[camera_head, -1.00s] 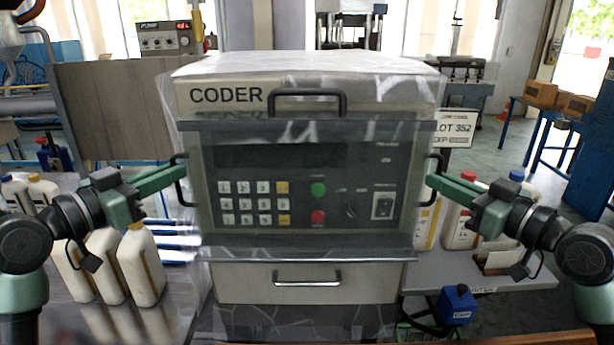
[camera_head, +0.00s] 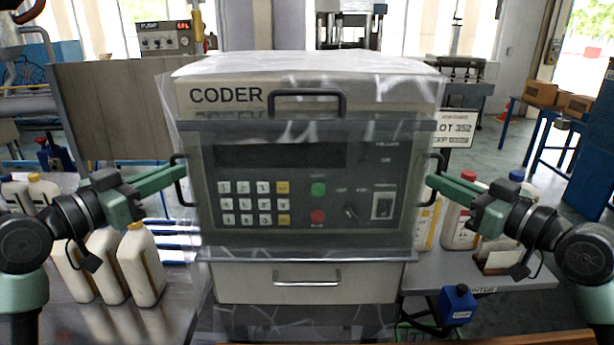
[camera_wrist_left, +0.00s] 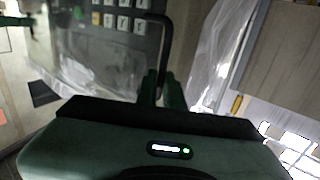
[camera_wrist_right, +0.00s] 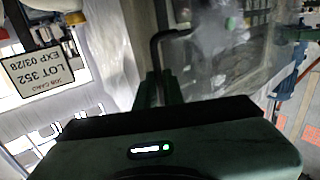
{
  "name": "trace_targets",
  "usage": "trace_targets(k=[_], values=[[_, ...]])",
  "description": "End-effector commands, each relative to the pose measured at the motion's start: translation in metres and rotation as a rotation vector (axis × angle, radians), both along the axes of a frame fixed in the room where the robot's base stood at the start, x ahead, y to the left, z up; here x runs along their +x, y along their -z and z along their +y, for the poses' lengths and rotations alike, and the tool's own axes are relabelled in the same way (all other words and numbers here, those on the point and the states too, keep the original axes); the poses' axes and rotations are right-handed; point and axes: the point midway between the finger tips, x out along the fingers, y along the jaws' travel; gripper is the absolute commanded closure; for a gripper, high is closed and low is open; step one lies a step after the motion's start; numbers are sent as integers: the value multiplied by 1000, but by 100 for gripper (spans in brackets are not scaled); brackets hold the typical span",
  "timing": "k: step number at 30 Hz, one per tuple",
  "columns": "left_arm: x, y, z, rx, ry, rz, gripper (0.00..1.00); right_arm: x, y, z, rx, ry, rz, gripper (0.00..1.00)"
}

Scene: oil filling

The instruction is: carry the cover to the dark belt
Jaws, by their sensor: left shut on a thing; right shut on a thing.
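The cover (camera_head: 300,252), a see-through guard with dark edges and side handles, stands upright in front of the CODER machine's keypad panel. My left gripper (camera_head: 172,179) is shut on its left handle (camera_head: 181,190). This handle also shows between the fingers in the left wrist view (camera_wrist_left: 163,50). My right gripper (camera_head: 440,183) is shut on its right handle (camera_head: 436,165), which also shows in the right wrist view (camera_wrist_right: 158,50). I cannot tell whether the cover touches the machine. I cannot make out the dark belt for sure.
White jugs (camera_head: 140,265) stand on a shiny surface at the left, close below my left arm. More bottles (camera_head: 460,222) stand on a grey table (camera_head: 530,275) at the right. A LOT 352 sign (camera_head: 455,128) stands behind.

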Motion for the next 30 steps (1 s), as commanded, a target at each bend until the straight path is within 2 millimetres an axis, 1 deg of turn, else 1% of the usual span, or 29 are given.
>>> trace_targets(k=[5,15,18,30], values=[[0,-7,0,1,-1,2,100,0,-9,0,1,1,-3,100],[0,-43,0,1,-1,1,100,0,-45,0,1,1,-4,100],[0,-50,0,1,-1,1,100,0,-52,0,1,1,-4,100],[0,-50,0,1,-1,1,100,0,-52,0,1,1,-4,100]])
